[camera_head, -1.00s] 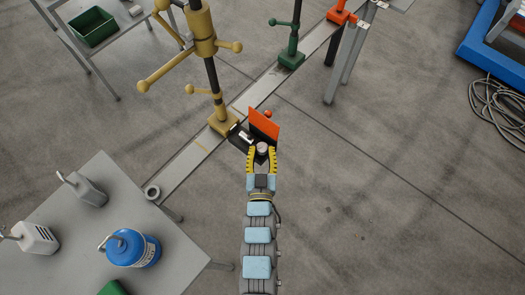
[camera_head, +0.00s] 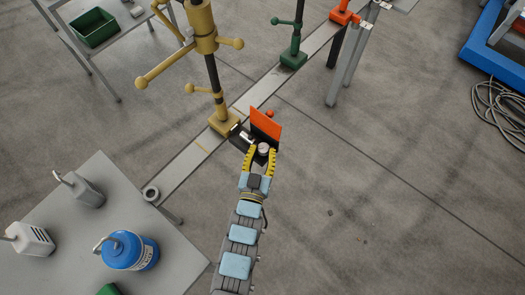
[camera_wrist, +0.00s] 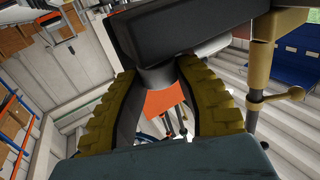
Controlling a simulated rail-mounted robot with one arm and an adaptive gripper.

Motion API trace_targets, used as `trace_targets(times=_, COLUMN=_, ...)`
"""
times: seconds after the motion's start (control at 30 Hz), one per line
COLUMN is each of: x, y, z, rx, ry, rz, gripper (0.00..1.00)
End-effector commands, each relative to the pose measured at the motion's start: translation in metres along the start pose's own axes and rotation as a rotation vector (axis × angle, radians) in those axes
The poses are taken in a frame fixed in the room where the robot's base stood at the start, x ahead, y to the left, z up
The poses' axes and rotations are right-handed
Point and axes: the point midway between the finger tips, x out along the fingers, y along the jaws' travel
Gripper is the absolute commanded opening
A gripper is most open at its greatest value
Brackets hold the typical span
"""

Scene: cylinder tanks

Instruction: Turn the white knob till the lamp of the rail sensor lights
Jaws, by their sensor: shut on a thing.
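The white knob (camera_head: 263,148) sits at the near end of a dark fixture with an upright orange plate (camera_head: 266,122). My gripper (camera_head: 262,152), with yellow ribbed fingers, is shut around the knob. In the wrist view the knob (camera_wrist: 156,77) looks grey between the two fingers, under a dark block (camera_wrist: 180,30). A small dark unit with a white part, perhaps the rail sensor (camera_head: 240,136), is beside the plate at the foot of the yellow post. No lit lamp is visible.
The yellow post (camera_head: 205,40) with side handles stands on the floor rail (camera_head: 190,160), just left of the fixture. A green clamp (camera_head: 293,58) is farther along it. A grey table (camera_head: 185,245) with a blue canister (camera_head: 128,250) is at lower left.

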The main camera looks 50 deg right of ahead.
Motion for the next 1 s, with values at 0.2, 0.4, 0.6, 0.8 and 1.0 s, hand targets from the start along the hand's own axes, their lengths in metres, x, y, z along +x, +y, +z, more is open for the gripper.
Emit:
trace_targets(times=0.2, x=-0.0002, y=-0.0016, z=0.0027, rx=0.0, ry=-0.01, rz=0.018, gripper=0.0)
trace_targets(times=0.4, x=-0.0002, y=-0.0018, z=0.0023, rx=0.0, ry=-0.009, rz=0.019, gripper=0.0)
trace_targets(times=0.6, x=-0.0002, y=-0.0016, z=0.0019, rx=0.0, ry=-0.008, rz=0.019, gripper=0.52)
trace_targets(times=0.8, x=0.0, y=-0.0012, z=0.0009, rx=0.0, ry=-0.006, rz=0.02, gripper=0.63)
trace_targets(times=1.0, x=-0.0013, y=-0.0013, z=0.0006, rx=0.0, ry=-0.005, rz=0.02, gripper=0.63)
